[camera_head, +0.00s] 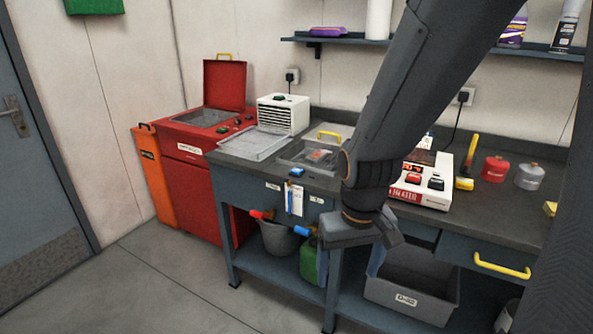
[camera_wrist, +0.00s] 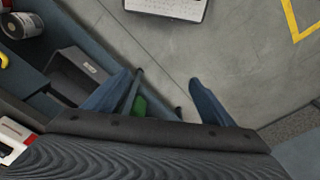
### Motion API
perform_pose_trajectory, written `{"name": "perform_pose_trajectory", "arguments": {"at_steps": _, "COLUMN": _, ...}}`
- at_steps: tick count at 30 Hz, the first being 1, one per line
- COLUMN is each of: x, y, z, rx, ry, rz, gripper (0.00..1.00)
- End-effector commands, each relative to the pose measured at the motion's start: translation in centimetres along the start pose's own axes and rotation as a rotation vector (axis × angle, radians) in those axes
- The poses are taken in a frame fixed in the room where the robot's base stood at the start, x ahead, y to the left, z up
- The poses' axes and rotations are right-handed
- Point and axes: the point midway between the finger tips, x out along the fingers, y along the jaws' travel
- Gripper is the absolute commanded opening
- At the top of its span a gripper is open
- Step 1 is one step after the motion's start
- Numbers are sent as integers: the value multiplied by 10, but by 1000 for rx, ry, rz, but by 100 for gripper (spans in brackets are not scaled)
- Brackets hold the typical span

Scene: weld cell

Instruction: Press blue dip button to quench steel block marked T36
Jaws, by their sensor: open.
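A small blue button (camera_head: 297,172) sits at the front edge of the bench top. Behind it, a grey tank (camera_head: 292,155) with a yellow handle holds something reddish, too small to identify. I cannot read a T36 mark anywhere. My gripper (camera_head: 362,238) hangs in front of the bench, right of and lower than the blue button. In the wrist view my gripper (camera_wrist: 157,98) has its two blue fingers apart, with nothing between them. My arm hides part of the bench right of the tank.
A white heater (camera_head: 423,185) with red digits stands right of my arm. Red and grey canisters (camera_head: 495,169) are farther right. A wire tray (camera_head: 254,143) and red cabinet (camera_head: 188,165) are left. A grey bin (camera_head: 408,298) sits on the lower shelf. Floor at front left is clear.

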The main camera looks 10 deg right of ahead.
Motion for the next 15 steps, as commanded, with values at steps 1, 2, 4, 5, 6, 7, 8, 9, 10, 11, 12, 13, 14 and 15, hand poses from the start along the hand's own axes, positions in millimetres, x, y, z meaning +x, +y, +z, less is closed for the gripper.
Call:
{"name": "perform_pose_trajectory", "arguments": {"at_steps": 1, "x": 0, "y": 0, "z": 0, "rx": 0, "ry": 0, "rz": 0, "gripper": 68}}
{"name": "perform_pose_trajectory", "arguments": {"at_steps": 2, "x": 0, "y": 0, "z": 0, "rx": 0, "ry": 0, "rz": 0, "gripper": 63}}
{"name": "perform_pose_trajectory", "arguments": {"at_steps": 4, "x": 0, "y": 0, "z": 0, "rx": 0, "ry": 0, "rz": 0, "gripper": 51}}
{"name": "perform_pose_trajectory", "arguments": {"at_steps": 5, "x": 0, "y": 0, "z": 0, "rx": 0, "ry": 0, "rz": 0, "gripper": 46}}
{"name": "perform_pose_trajectory", "arguments": {"at_steps": 6, "x": 0, "y": 0, "z": 0, "rx": 0, "ry": 0, "rz": 0, "gripper": 39}}
{"name": "perform_pose_trajectory", "arguments": {"at_steps": 7, "x": 0, "y": 0, "z": 0, "rx": 0, "ry": 0, "rz": 0, "gripper": 34}}
{"name": "perform_pose_trajectory", "arguments": {"at_steps": 8, "x": 0, "y": 0, "z": 0, "rx": 0, "ry": 0, "rz": 0, "gripper": 29}}
{"name": "perform_pose_trajectory", "arguments": {"at_steps": 9, "x": 0, "y": 0, "z": 0, "rx": 0, "ry": 0, "rz": 0, "gripper": 22}}
{"name": "perform_pose_trajectory", "arguments": {"at_steps": 10, "x": 0, "y": 0, "z": 0, "rx": 0, "ry": 0, "rz": 0, "gripper": 17}}
{"name": "perform_pose_trajectory", "arguments": {"at_steps": 11, "x": 0, "y": 0, "z": 0, "rx": 0, "ry": 0, "rz": 0, "gripper": 12}}
{"name": "perform_pose_trajectory", "arguments": {"at_steps": 12, "x": 0, "y": 0, "z": 0, "rx": 0, "ry": 0, "rz": 0, "gripper": 5}}
{"name": "perform_pose_trajectory", "arguments": {"at_steps": 13, "x": 0, "y": 0, "z": 0, "rx": 0, "ry": 0, "rz": 0, "gripper": 0}}
{"name": "perform_pose_trajectory", "arguments": {"at_steps": 14, "x": 0, "y": 0, "z": 0, "rx": 0, "ry": 0, "rz": 0, "gripper": 0}}
{"name": "perform_pose_trajectory", "arguments": {"at_steps": 15, "x": 0, "y": 0, "z": 0, "rx": 0, "ry": 0, "rz": 0, "gripper": 0}}
